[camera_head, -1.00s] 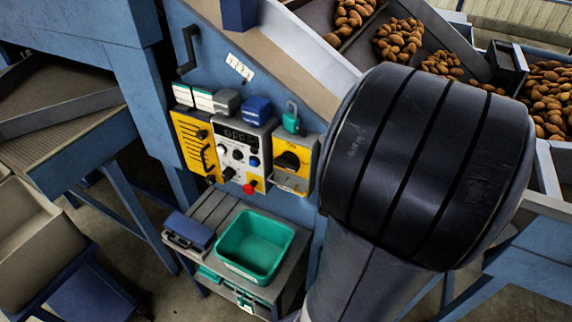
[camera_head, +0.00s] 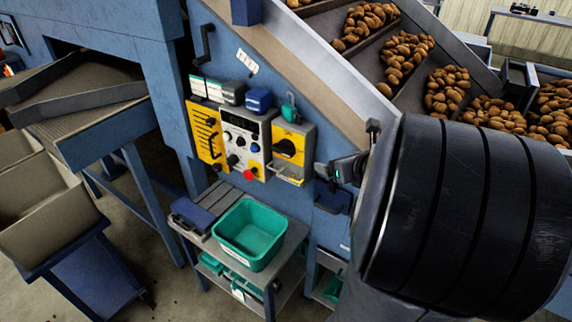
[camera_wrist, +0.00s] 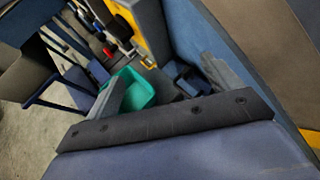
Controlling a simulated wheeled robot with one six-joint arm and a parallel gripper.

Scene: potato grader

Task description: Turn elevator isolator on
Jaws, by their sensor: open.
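A yellow isolator box (camera_head: 294,152) with a black rotary knob (camera_head: 287,147) is on the blue machine wall, right of the central control panel. The knob's exact setting is too small to tell. A green padlock-like item (camera_head: 290,108) is at the box's top, and a grey flap or bracket (camera_head: 288,176) at its bottom. My gripper (camera_head: 326,170) is open and empty, just right of the box and apart from it. In the wrist view my gripper's fingers (camera_wrist: 165,86) stand apart, with part of a yellow box (camera_wrist: 147,22) beyond them.
The control panel (camera_head: 245,142) has a red button (camera_head: 249,174) and small knobs. Another yellow panel (camera_head: 205,132) is left of it. Below, a green bin (camera_head: 249,233) and a blue case (camera_head: 192,214) stand on a grey shelf. A sloping conveyor with potatoes (camera_head: 405,55) rises above.

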